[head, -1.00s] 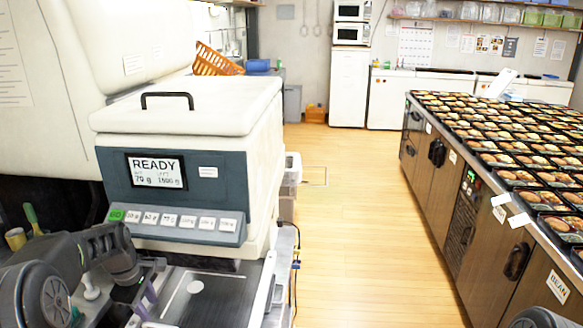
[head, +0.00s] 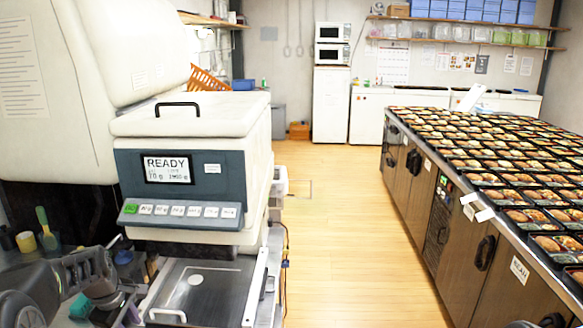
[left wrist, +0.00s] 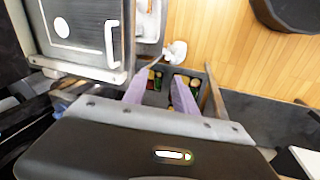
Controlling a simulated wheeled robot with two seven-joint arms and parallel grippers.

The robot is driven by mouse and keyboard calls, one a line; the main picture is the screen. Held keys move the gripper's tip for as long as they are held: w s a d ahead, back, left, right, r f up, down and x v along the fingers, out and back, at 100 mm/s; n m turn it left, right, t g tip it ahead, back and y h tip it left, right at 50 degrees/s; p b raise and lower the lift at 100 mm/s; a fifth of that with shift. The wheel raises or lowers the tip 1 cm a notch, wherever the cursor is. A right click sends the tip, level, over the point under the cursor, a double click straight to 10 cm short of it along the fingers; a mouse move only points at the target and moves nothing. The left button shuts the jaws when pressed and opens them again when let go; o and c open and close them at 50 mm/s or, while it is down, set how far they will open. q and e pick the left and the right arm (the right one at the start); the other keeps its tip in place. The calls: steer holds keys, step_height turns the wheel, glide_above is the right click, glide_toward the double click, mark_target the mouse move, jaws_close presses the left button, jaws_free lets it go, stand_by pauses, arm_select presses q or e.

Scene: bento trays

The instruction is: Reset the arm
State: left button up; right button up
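My left arm comes in at the lower left of the head view, beside the metal plate of the machine. Its gripper is low at the bottom edge there and hard to make out. In the left wrist view my left gripper (left wrist: 158,86) shows two lavender fingers spread apart, with nothing held between them. A dark crate with small coloured items (left wrist: 196,84) lies beyond and below the fingertips. My right gripper is not in view.
A dispensing machine (head: 190,215) reading READY stands on the left, with a metal plate (head: 215,290) at its front. A long counter (head: 460,225) on the right carries many filled bento trays (head: 470,150). The wooden floor (head: 340,230) between them is clear.

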arm_select(q)
steer(key=w+d+f+m+t, duration=0.2)
steer(key=d+f+m, duration=0.55)
steer(key=f, duration=0.25)
steer(key=s+d+f+m+h, duration=0.1)
steer(key=s+d+f+m, duration=0.1)
steer(key=s+d+f, duration=0.3)
steer(key=s+d+f+m+h, duration=0.1)
steer(key=s+d+f+m, duration=0.1)
steer(key=d+f, duration=0.45)
steer(key=s+d+f+m+g+h, duration=0.1)
steer(key=s+d+f+m+g, duration=0.1)
steer(key=s+d, duration=0.7)
steer(key=s+d+f+m+g+h, duration=0.1)
steer(key=s+d+f, duration=0.3)
steer(key=s+d, duration=0.4)
steer(key=s+g, duration=0.1)
steer(key=s, duration=0.5)
steer(key=shift+d+f+m+h, duration=0.2)
steer(key=shift+d+m+h, duration=0.1)
steer(key=shift+d+m, duration=0.05)
steer(key=shift+a, duration=0.15)
